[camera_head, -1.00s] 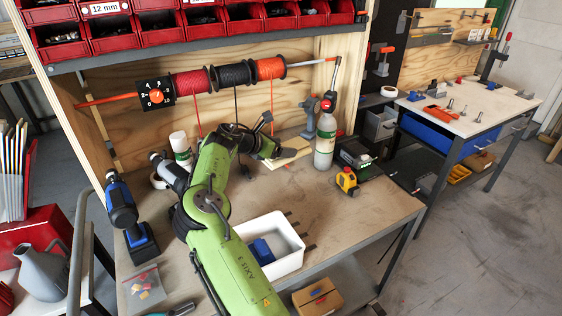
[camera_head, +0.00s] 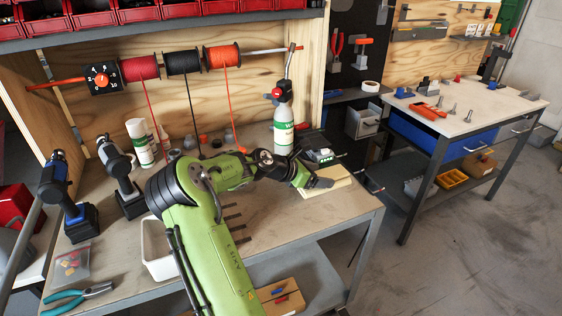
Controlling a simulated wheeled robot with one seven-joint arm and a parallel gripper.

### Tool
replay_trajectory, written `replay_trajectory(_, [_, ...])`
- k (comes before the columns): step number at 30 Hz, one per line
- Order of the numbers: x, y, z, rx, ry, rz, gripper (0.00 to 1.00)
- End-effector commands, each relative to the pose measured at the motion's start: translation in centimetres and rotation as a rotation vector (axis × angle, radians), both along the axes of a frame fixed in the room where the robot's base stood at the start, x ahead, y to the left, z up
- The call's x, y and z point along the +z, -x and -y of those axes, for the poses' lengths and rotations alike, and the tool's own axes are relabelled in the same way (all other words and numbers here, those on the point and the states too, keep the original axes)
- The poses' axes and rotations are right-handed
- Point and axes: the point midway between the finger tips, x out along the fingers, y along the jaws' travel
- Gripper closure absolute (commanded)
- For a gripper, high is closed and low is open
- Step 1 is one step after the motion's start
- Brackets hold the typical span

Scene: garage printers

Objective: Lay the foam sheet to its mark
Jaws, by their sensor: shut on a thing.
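The foam sheet (camera_head: 340,174) is a thin, pale cream slab near the bench's right end. My gripper (camera_head: 322,183) is shut on it, with the fingers over its upper face. The gripper and wrist cover part of the sheet. I cannot tell whether the sheet touches the bench top or hangs just above it. I cannot make out its mark; the arm and sheet hide part of the bench (camera_head: 265,220).
A white spray bottle (camera_head: 284,134) and a dark box (camera_head: 320,156) stand close behind the gripper. A white bin (camera_head: 155,250) is partly behind my arm. Several dark strips (camera_head: 234,222) lie mid-bench. Two drill-like tools stand at left. The front right bench top looks clear.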

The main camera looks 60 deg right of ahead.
Motion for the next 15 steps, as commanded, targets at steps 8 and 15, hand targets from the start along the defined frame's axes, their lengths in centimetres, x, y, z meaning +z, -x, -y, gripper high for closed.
replay_trajectory(8, [-0.05, 0.61, -0.11, -0.007, 0.001, 0.000, 0.55])
replay_trajectory(15, [0.25, 0.55, -0.14, -0.008, -0.001, -0.002, 0.55])
